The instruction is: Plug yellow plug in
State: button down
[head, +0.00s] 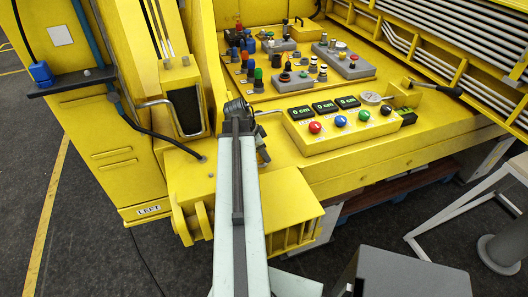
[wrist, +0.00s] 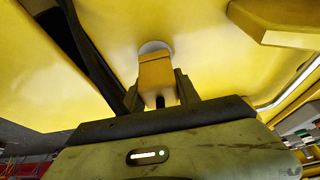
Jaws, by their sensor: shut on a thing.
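The yellow plug (wrist: 157,72) is a small orange-yellow block between the two dark fingers of my gripper (wrist: 158,84) in the wrist view. My gripper is shut on it. The plug's far end overlaps a pale round spot (wrist: 152,46) on the yellow surface, possibly the socket. I cannot tell whether the plug is in it, touching it or just in front. In the head view my gripper (head: 238,108) is beside the yellow frame, left of the button box; its fingers and the plug are mostly hidden by my arm.
A yellow button box (head: 342,128) with coloured buttons and displays stands right of my gripper. Behind it is a panel of knobs and switches (head: 285,72). A black cable (head: 150,128) runs at left, below a blue item (head: 41,73) on a dark shelf. A grey box (head: 410,272) stands front right.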

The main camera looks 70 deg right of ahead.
jog(key=shift+f+b, duration=0.85)
jog(key=shift+b, duration=0.05)
dwell(0.3)
jog(key=c, duration=0.8)
grip_release()
jog(key=p+v, duration=0.7)
jog(key=v, duration=0.1)
jog(key=shift+p, duration=0.3)
jog(key=shift+f, duration=0.1)
